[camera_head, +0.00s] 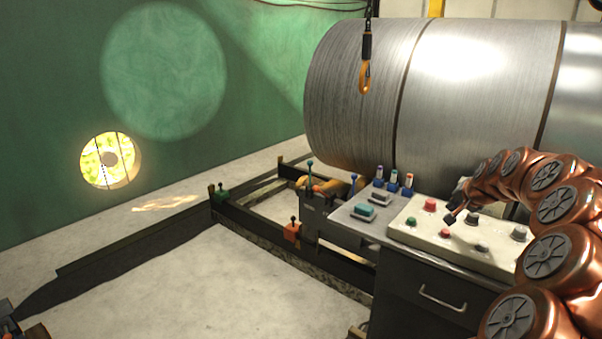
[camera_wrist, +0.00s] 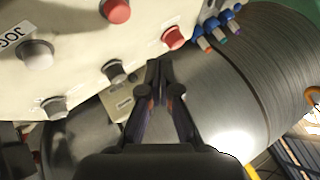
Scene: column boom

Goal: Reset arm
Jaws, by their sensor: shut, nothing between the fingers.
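My gripper (camera_head: 453,215) is over the pale control panel (camera_head: 400,233) at the right, at the end of my copper-coloured arm. The panel carries red, green and grey buttons, including a red one (camera_head: 430,204) left of the gripper. In the wrist view my gripper (camera_wrist: 157,66) has its fingertips together, with nothing held. The panel (camera_wrist: 75,20) fills the upper left there, with a red button (camera_wrist: 173,37) near the fingertips and a grey button (camera_wrist: 112,69) to their left. I cannot tell whether the fingers touch the panel.
A large metal coil (camera_head: 350,95) lies behind the panel. An orange hook (camera_head: 365,77) hangs in front of it. Blue-based markers (camera_head: 392,181) stand at the panel's back edge. A dark low frame (camera_head: 260,230) runs along the floor. Open floor (camera_head: 190,275) lies left.

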